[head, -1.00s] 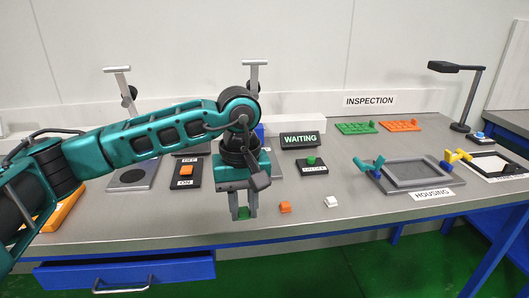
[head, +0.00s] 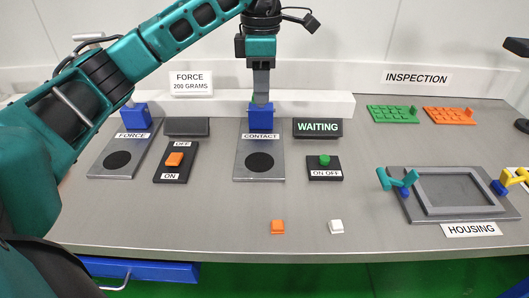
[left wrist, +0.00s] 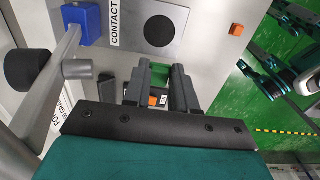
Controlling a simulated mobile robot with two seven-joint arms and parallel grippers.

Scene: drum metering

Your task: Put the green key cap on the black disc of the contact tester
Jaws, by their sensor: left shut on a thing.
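The contact tester is a grey plate (head: 243,172) with a black disc (head: 260,162), and a blue block with a post stands behind it. In the left wrist view the disc (left wrist: 160,31) lies bare above my fingers. My left gripper (left wrist: 157,82) is shut on the green key cap (left wrist: 155,75), whose green side shows between the fingers. In the head view that gripper (head: 262,88) is seen edge-on, high over the tester and in front of its post. My right gripper is not seen.
An orange key cap (head: 278,227) and a white one (head: 336,227) lie near the front edge. Left is the force tester (head: 108,176) with its switch (head: 175,161). Right are the green-button switch (head: 324,167), the WAITING sign (head: 317,127) and the housing fixture (head: 408,207).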

